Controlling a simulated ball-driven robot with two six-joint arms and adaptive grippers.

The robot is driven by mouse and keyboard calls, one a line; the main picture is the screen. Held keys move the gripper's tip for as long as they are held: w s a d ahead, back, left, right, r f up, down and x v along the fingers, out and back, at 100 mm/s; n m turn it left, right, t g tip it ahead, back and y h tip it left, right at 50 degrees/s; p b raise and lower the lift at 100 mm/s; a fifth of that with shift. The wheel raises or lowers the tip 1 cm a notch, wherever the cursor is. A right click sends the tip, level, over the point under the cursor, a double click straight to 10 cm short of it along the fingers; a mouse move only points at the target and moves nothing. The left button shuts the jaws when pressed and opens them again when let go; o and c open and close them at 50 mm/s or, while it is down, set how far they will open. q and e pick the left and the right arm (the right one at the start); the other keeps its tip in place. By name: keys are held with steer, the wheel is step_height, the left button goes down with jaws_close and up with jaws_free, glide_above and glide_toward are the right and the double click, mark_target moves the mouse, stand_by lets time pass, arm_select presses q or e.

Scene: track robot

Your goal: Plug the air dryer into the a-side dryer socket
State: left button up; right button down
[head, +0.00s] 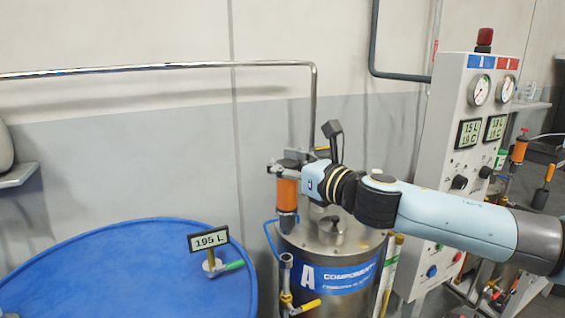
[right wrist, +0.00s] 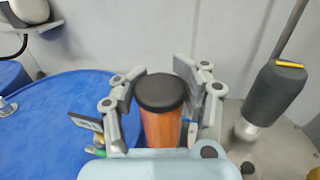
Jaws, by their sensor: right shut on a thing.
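The air dryer (head: 287,193) is an orange cylinder with a dark lower end, upright in front of the A component tank (head: 330,285). My right gripper (head: 284,168) is shut around its upper part. In the right wrist view the dryer (right wrist: 163,128) stands between the two fingers, its black round cap facing the camera. In the head view a metal fitting (head: 287,261) with a blue hose shows just below the dryer's dark lower end. Whether this fitting is the a-side dryer socket, and whether the dryer touches it, I cannot tell. My left gripper is out of view.
A blue drum (head: 120,265) with a "195 L" display (head: 208,238) stands at left. A control panel (head: 468,150) with gauges and a red lamp stands at right. Another orange cylinder (head: 520,148) shows beyond it. A metal pipe (head: 150,70) runs along the wall.

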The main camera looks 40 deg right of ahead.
mark_target(284, 200)
steer(key=shift+w, duration=0.15)
step_height(284, 200, down, 2)
steer(key=shift+f+b, duration=0.1)
steer(key=shift+b, duration=0.75)
step_height(284, 200, down, 4)
steer(key=b, duration=0.3)
steer(key=shift+r, duration=0.2)
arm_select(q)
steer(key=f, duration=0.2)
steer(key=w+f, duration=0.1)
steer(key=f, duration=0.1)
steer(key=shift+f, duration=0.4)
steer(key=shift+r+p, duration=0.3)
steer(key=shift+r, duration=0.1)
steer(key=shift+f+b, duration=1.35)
arm_select(e)
steer(key=shift+f, duration=1.4)
steer(key=c, duration=0.6)
jaws_free()
steer(key=shift+o, duration=0.2)
